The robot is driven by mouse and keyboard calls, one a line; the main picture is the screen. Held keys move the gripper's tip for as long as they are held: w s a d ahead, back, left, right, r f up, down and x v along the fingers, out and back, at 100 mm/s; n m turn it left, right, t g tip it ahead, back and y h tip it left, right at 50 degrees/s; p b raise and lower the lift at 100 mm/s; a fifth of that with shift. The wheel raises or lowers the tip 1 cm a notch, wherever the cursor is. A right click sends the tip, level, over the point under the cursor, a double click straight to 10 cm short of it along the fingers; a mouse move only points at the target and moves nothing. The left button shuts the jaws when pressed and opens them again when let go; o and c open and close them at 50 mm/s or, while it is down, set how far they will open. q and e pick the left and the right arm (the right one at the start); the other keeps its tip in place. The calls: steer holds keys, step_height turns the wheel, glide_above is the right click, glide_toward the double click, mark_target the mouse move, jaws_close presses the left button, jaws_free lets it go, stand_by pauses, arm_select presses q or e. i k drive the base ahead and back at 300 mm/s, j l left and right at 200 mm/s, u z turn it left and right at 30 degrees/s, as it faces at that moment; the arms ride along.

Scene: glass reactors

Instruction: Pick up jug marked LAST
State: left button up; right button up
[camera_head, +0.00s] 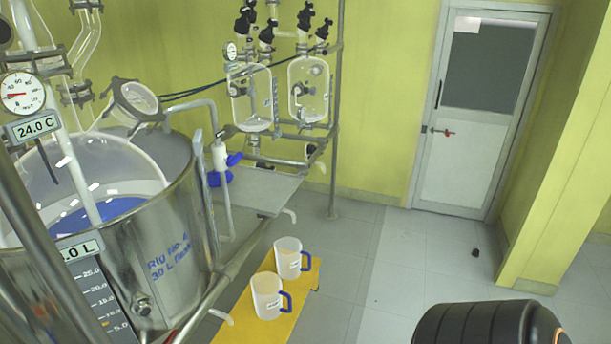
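Two whitish jugs with blue handles stand upright on a yellow bench (305,292) at the lower middle. The nearer jug (264,302) and the farther jug (286,262) each hold something pale tan and carry a small label. The labels are too small to read, so I cannot tell which jug is marked LAST. Both handles point right. Neither of my grippers shows in the head view. A dark rounded part with an orange ring at the bottom right seems to be a link of my own arm; its gripper is out of view.
A large steel vessel (165,215) with blue writing fills the left, with gauges and pipes around it. A grey shelf (265,192) stands behind the jugs. Glass vessels hang on a rack at the back. Clear tiled floor (390,270) lies to the right, toward a door (475,120).

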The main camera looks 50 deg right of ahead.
mark_target(288, 251)
steer(key=k+l+z, duration=0.45)
steer(key=k+l, duration=0.15)
steer(key=k+l+z, duration=0.45)
steer(key=k+l, duration=0.15)
steer(key=l, duration=0.2)
steer(key=i+l+u, duration=0.15)
steer(key=i, duration=0.25)
steer(key=i+l+u, duration=0.15)
steer(key=i, duration=0.2)
steer(key=i+l+u, duration=0.2)
steer(key=i, duration=0.2)
